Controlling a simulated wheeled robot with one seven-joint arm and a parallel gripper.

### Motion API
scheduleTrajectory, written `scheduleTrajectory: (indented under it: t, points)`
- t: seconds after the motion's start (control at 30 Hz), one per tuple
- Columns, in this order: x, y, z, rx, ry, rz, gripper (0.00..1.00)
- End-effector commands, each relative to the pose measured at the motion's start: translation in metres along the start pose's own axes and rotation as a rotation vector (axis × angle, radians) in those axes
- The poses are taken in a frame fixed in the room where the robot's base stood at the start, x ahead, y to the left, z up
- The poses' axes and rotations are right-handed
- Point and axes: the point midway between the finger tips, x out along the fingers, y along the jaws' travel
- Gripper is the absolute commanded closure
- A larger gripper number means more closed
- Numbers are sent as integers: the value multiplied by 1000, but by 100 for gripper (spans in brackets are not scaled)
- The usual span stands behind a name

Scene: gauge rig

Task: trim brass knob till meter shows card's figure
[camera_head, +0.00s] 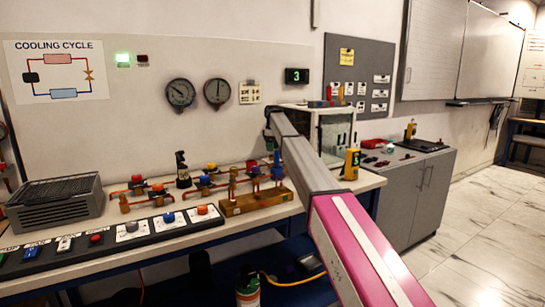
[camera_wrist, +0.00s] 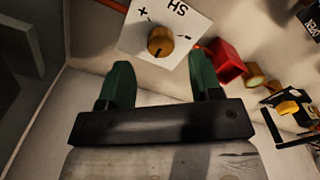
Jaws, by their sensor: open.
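The brass knob (camera_wrist: 160,40) is round and sits on a white plate (camera_wrist: 135,34) marked "SH" upside down, with plus and minus signs. My gripper (camera_wrist: 161,73) is open with its green fingers apart. In the wrist view the knob lies just beyond the fingertips, between their lines, and no contact shows. In the head view my arm hides the knob. A small digital display (camera_head: 296,76) on the wall reads a green 3. A yellow card (camera_head: 346,57) is on the grey board, too small to read.
Two round dial gauges (camera_head: 180,93) (camera_head: 217,91) hang on the wall. Copper pipework with valves (camera_head: 140,188) and a switch panel (camera_head: 95,247) are on the bench. In the wrist view a red part (camera_wrist: 228,61) is close to the right finger.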

Motion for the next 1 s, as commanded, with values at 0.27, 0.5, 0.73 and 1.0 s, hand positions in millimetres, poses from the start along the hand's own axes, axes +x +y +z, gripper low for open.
scheduleTrajectory:
  t: [0.27, 0.5, 0.73, 1.0]
  points:
    - [42, 0, 0, 0, 0, 0, 41]
    - [49, 0, 0, 0, 1, 1, 41]
    - [49, 0, 0, 0, 1, 1, 80]
    - [49, 0, 0, 7, 0, 1, 91]
